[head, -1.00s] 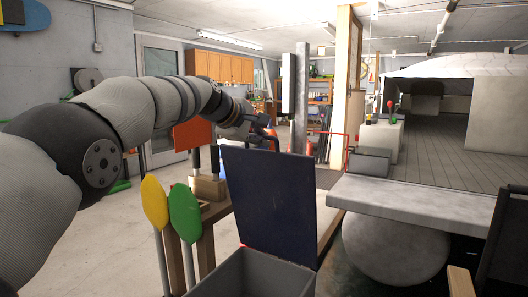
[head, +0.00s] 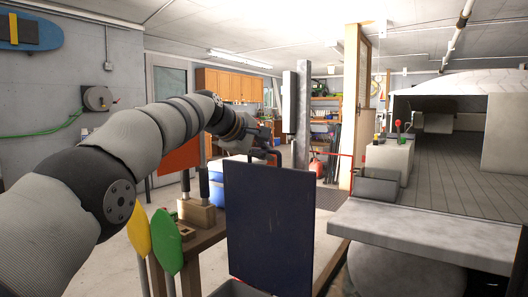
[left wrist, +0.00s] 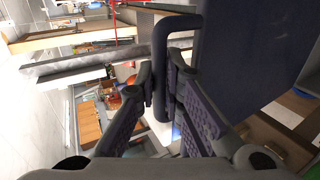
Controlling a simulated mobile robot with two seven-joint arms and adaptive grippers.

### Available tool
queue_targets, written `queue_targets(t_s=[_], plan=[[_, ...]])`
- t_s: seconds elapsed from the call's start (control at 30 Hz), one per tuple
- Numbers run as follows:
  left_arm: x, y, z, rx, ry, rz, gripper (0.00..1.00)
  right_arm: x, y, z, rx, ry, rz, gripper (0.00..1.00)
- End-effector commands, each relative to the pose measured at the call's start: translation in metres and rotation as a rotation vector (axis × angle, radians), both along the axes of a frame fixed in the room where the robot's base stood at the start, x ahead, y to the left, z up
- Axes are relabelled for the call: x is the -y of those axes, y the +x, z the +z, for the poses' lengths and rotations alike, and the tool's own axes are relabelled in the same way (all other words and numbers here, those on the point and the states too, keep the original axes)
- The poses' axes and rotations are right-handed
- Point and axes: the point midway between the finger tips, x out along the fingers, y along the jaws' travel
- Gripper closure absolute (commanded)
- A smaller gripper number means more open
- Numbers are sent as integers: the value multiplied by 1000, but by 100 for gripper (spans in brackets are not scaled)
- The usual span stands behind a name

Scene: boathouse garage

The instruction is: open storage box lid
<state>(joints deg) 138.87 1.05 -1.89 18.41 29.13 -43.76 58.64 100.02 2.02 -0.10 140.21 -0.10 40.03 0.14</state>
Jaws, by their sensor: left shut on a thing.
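The storage box lid (head: 268,225) is a dark blue panel standing steeply raised at the bottom centre of the head view. Only a strip of the grey storage box (head: 234,291) shows below it, at the picture's lower edge. My left gripper (head: 264,152) is at the lid's top edge. In the left wrist view the lid (left wrist: 240,60) fills the upper right, with a dark U-shaped handle (left wrist: 160,35) on it. The fingers of my left gripper (left wrist: 162,88) are shut on the handle's bar, one on each side. My right gripper is not in view.
A yellow paddle (head: 138,232) and a green paddle (head: 167,242) stand left of the box, by a wooden bench (head: 207,238). A grey boat deck (head: 430,232) lies to the right. Open floor (head: 120,268) shows at the left.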

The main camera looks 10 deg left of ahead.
Motion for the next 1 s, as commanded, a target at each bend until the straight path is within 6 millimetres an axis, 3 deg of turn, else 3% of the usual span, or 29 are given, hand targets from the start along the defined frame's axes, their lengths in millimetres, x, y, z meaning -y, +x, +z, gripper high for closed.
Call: queue_targets(t_s=[0.07, 0.1, 0.17, 0.57, 1.0], plan=[[0, 0, -5, -10, -4, 0, 100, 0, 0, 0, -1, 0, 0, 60], [0, 0, -5, -10, -4, 0, 87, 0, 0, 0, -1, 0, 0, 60], [0, 0, -5, -10, -3, 0, 77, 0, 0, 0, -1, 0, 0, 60], [-2, -3, 2, -5, -2, 1, 77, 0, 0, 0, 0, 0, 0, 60], [-19, -53, 30, -3, -4, 0, 77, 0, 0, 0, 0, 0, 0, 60]])
